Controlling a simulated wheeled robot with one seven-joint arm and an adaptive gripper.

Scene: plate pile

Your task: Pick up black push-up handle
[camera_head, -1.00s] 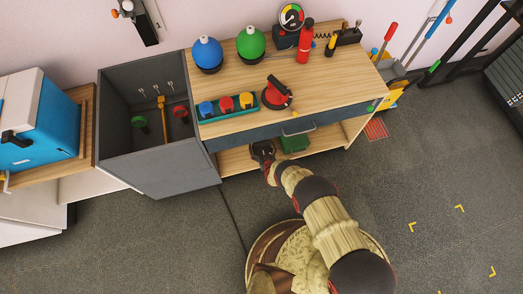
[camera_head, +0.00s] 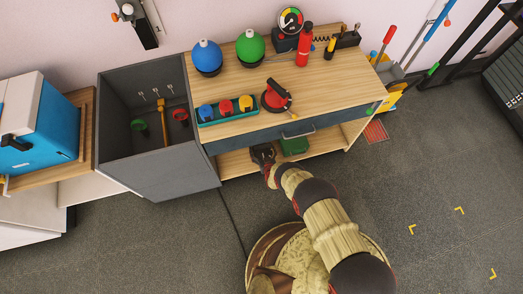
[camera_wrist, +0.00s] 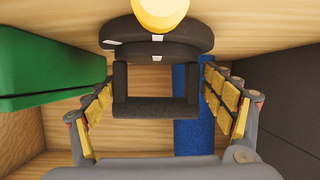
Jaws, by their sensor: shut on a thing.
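The black push-up handle (camera_wrist: 155,109) shows in the wrist view, with a thick dark grip bar and two uprights. It sits between the fingers of my gripper (camera_wrist: 156,88), which are closed against its two sides. In the head view my gripper (camera_head: 263,153) is at the front of the lower shelf, under the wooden top. The handle cannot be made out there; my gripper and the bench hide it.
A green box (camera_wrist: 45,70) is at left, a blue strip (camera_wrist: 188,135) at right. The bench's drawer front (camera_head: 270,133) overhangs the shelf.

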